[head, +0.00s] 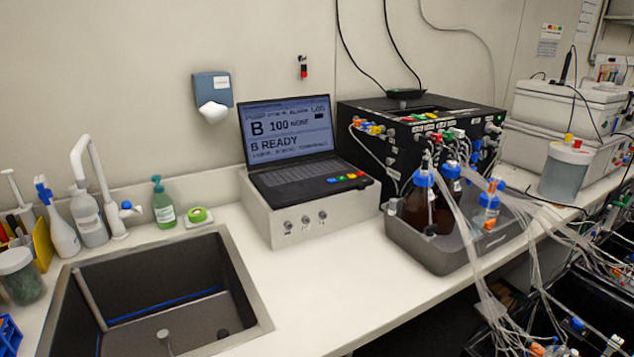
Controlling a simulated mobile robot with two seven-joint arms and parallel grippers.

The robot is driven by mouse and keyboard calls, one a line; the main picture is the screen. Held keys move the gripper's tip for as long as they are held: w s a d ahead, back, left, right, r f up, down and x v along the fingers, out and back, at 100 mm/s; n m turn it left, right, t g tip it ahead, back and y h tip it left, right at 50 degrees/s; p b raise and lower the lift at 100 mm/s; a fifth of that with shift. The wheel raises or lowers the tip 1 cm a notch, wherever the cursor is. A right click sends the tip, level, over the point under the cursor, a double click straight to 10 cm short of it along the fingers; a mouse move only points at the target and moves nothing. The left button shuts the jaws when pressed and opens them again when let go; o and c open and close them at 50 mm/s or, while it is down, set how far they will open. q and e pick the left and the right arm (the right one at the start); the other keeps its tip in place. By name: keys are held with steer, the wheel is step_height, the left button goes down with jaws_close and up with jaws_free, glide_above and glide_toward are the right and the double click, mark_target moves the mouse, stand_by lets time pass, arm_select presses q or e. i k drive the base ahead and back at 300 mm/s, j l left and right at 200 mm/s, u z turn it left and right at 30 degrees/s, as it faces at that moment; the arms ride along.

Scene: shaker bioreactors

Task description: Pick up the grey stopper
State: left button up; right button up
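A small grey upright piece that looks like the grey stopper (163,338) is in the sink (258,300) at the lower left of the head view. Its top is a narrow knob on a thin stem, and its lower part is cut off by the bottom edge of the picture. A dark round spot that looks like the drain (222,333) lies to its right on the basin floor. Neither of my grippers is in view.
A tap (92,185) and several bottles stand behind the sink at the left. A laptop (300,170) sits on a white box right of the sink. A grey tray (440,258) with bottles and tubing stands farther right. The counter (340,290) between is clear.

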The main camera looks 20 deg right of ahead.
mark_target(392, 207)
steer(key=z, duration=1.55)
steer(key=k+l+z, duration=0.2)
steer(key=i+l, duration=0.05)
steer(key=l, duration=0.05)
